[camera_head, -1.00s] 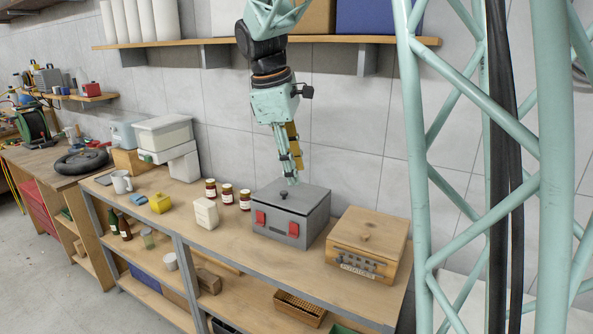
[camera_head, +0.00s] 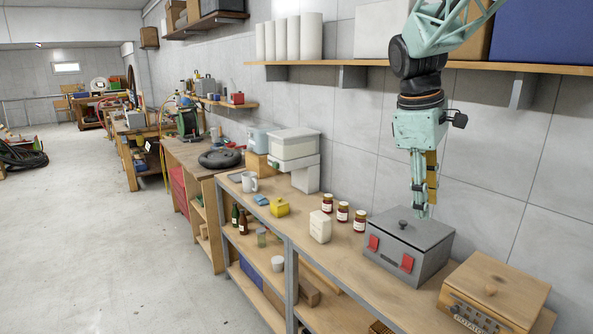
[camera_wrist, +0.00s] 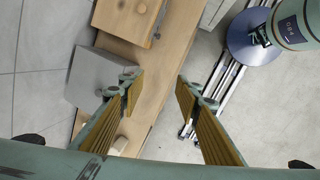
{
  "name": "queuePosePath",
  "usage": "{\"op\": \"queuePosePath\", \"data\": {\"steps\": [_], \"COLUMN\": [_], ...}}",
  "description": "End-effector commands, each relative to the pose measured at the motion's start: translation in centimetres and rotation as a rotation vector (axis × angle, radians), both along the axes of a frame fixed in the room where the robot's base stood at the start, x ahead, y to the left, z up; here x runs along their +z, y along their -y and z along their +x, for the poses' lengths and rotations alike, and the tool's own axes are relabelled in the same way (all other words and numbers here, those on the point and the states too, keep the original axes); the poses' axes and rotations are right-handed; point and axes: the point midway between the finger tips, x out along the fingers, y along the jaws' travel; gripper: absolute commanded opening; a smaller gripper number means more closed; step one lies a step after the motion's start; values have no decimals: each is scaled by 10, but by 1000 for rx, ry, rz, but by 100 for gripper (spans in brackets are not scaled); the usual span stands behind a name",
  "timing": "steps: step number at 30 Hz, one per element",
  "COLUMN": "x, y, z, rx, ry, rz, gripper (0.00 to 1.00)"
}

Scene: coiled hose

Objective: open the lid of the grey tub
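The grey tub (camera_head: 392,268) stands on the wooden workbench, its lid (camera_head: 425,233) down. The lid has a small dark knob (camera_head: 403,224), and two red latches (camera_head: 373,243) show on the front. My gripper (camera_head: 421,214) points down, close to the lid and just right of the knob in the head view. I cannot tell the exact gap. In the wrist view my gripper (camera_wrist: 158,85) is open, with nothing between its yellow-padded fingers. There the grey tub (camera_wrist: 92,78) lies left of the fingers, partly hidden by the left one.
A wooden box with a knobbed lid (camera_head: 505,283) stands close right of the tub. Several red-brown jars (camera_head: 343,211) and a cream block (camera_head: 320,227) stand to its left. A shelf (camera_head: 450,66) runs along the wall above. The floor (camera_head: 130,250) left of the bench is clear.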

Motion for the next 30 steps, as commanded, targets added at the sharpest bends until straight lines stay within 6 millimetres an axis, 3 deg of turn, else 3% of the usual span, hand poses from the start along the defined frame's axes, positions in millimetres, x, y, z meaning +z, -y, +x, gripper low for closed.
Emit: {"op": "queuePosePath", "data": {"steps": [14,30], "x": [24,31], "y": [-25,-52], "z": [-81,-174], "rx": [-163,-353], "ry": [91,182], "rz": [67,156], "gripper": [31,31]}}
